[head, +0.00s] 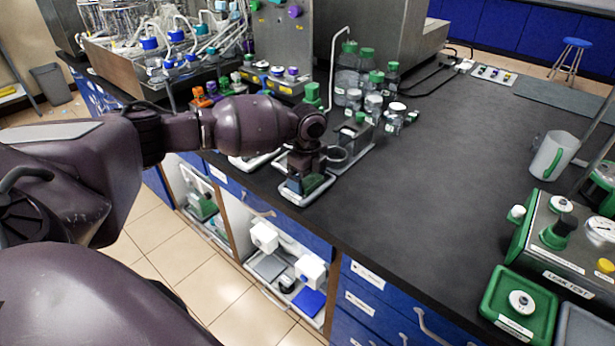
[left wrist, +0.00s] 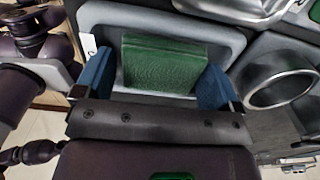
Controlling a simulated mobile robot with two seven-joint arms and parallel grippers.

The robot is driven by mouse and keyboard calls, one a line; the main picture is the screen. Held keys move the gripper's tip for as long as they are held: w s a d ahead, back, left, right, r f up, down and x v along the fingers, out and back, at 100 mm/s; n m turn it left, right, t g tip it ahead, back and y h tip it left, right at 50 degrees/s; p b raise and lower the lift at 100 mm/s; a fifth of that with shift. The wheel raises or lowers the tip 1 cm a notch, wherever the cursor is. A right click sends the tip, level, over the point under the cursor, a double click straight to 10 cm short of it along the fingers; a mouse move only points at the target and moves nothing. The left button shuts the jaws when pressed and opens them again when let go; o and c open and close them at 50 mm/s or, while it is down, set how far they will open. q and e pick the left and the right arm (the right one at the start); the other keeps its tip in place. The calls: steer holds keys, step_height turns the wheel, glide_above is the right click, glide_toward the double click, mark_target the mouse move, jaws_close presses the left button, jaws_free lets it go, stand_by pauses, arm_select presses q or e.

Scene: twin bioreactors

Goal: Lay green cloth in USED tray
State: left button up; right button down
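The green cloth (left wrist: 165,64) is a folded, flat block in the left wrist view, inside the outline of a shallow grey tray (left wrist: 228,38). The tray has a white label that I cannot read. In the head view the tray (head: 319,190) is at the bench's front edge, and the cloth is mostly hidden by my gripper. My left gripper (head: 300,183) points down over the tray. Its blue fingertips, also in the left wrist view (left wrist: 160,84), stand wide apart on either side of the cloth, with a thin gap at the left one. My right gripper is out of view.
A metal ring holder (left wrist: 282,86) is close on the tray's right. Green-capped bottles (head: 375,85) stand behind it. A leak test unit (head: 570,245) and a green tray (head: 518,305) are at right. The middle of the dark bench (head: 440,170) is clear.

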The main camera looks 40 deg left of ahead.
mark_target(307, 179)
arm_select(q)
steer(key=shift+r, duration=0.1)
step_height(307, 179, up, 12)
steer(key=p, duration=0.1)
steer(key=shift+p, duration=0.3)
stand_by(0.7)
